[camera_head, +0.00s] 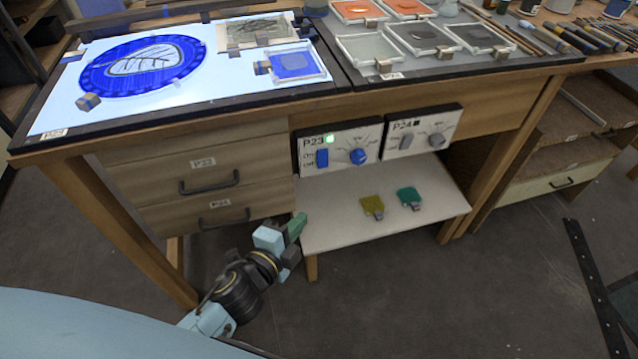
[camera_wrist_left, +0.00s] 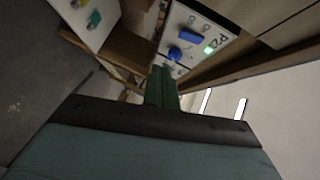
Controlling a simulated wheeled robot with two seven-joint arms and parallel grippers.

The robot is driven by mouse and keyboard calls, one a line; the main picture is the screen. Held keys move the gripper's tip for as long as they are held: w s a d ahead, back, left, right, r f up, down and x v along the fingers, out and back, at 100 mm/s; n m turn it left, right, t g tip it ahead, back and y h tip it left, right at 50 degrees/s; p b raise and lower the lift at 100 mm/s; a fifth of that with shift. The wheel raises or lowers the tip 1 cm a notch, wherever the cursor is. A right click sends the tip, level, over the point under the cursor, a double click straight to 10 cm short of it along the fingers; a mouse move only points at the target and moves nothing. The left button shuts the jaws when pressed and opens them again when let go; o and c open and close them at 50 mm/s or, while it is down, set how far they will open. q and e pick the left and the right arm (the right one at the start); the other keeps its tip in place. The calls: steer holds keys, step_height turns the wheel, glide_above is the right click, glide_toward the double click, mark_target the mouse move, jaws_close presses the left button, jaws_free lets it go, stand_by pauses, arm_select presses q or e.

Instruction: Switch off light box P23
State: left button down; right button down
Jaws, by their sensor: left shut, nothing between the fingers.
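The P23 control panel (camera_head: 308,167) is on the front of the bench, with a lit green lamp (camera_head: 330,139), a blue rocker switch (camera_head: 322,158) and a blue round knob (camera_head: 358,156). Light box P23 (camera_head: 60,105) on the bench top glows white under a blue round leaf design. My left gripper (camera_head: 298,226) has green fingers, shut and empty, below and left of the panel, apart from it. The left wrist view shows the fingers (camera_wrist_left: 162,86), with the blue switch (camera_wrist_left: 194,36), knob (camera_wrist_left: 175,54) and green lamp (camera_wrist_left: 210,50) beyond. My right gripper is out of view.
The P24 panel (camera_head: 422,128) beside it has a grey switch and knob, with its lamp dark. A pale shelf (camera_head: 335,230) below holds a yellow piece (camera_head: 372,205) and a green piece (camera_head: 408,197). Drawers (camera_head: 210,185) with dark handles are left of the panels.

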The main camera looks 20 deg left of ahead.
mark_target(328, 163)
arm_select(q)
steer(key=r, duration=0.2)
steer(key=r+m, duration=0.1)
steer(key=shift+w+d+r+t, duration=0.15)
steer(key=shift+d+r+t, duration=0.15)
steer(key=shift+t, duration=0.1)
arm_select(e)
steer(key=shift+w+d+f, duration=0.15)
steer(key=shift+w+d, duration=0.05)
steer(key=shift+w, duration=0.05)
